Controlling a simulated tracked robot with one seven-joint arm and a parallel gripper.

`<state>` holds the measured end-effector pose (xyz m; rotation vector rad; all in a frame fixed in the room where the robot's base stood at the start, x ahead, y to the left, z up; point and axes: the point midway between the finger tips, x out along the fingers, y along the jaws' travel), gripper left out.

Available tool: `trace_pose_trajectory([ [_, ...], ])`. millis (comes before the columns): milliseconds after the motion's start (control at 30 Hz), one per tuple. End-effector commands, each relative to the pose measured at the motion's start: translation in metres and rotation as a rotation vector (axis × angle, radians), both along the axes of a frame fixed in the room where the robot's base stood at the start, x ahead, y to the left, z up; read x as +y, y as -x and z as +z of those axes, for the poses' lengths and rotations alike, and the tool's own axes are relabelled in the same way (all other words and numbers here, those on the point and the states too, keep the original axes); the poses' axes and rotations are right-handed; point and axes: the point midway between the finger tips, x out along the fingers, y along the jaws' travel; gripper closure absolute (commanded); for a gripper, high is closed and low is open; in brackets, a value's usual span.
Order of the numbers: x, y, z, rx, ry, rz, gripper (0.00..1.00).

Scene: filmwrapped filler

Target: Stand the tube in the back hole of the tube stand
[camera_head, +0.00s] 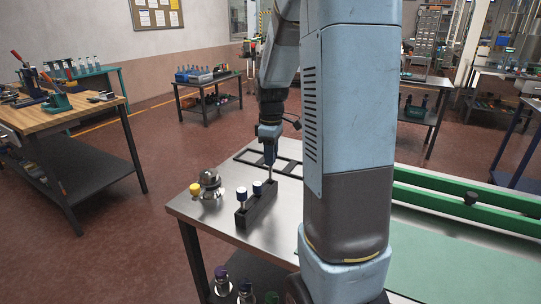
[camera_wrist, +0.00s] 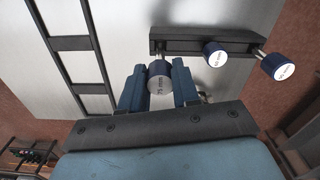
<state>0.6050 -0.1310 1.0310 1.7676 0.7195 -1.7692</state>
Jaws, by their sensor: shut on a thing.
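My gripper (camera_head: 269,150) is shut on a tube, its blue fingers (camera_wrist: 158,90) on either side of the dark blue cap. The held tube (camera_wrist: 160,80) reads "75 mm" on its cap; its pale stem (camera_head: 270,172) points down, roughly upright. The black tube stand (camera_head: 262,207) is on the metal table. The stem's lower end is at the stand's back end, the left end of the stand in the wrist view (camera_wrist: 190,46). I cannot tell whether the tip is inside the back hole. Two other capped tubes (camera_head: 241,194) (camera_head: 257,188) stand in the stand's front and middle.
A metal fixture (camera_head: 210,184) and a yellow-capped piece (camera_head: 195,188) sit left of the stand. A black frame (camera_head: 285,166) lies flat behind it. Green rails (camera_head: 440,198) run along the table at right. Bare tabletop lies around the stand.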

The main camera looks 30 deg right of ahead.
Motion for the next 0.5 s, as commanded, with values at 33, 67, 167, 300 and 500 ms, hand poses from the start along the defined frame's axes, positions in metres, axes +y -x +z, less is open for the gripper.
trace_pose_trajectory([
  [33, 0.0000, 0.0000, 0.0000, 0.000, 0.000, 0.000, 1.00],
  [67, 0.0000, 0.0000, -0.0001, 0.000, 0.000, 0.000, 1.00],
  [167, 0.0000, 0.0000, -0.0009, 0.000, 0.000, 0.000, 1.00],
  [300, 0.0000, 0.0000, -0.0030, 0.001, -0.001, 0.000, 1.00],
  [500, 0.0001, -0.0001, -0.0059, 0.001, -0.001, 0.000, 1.00],
])
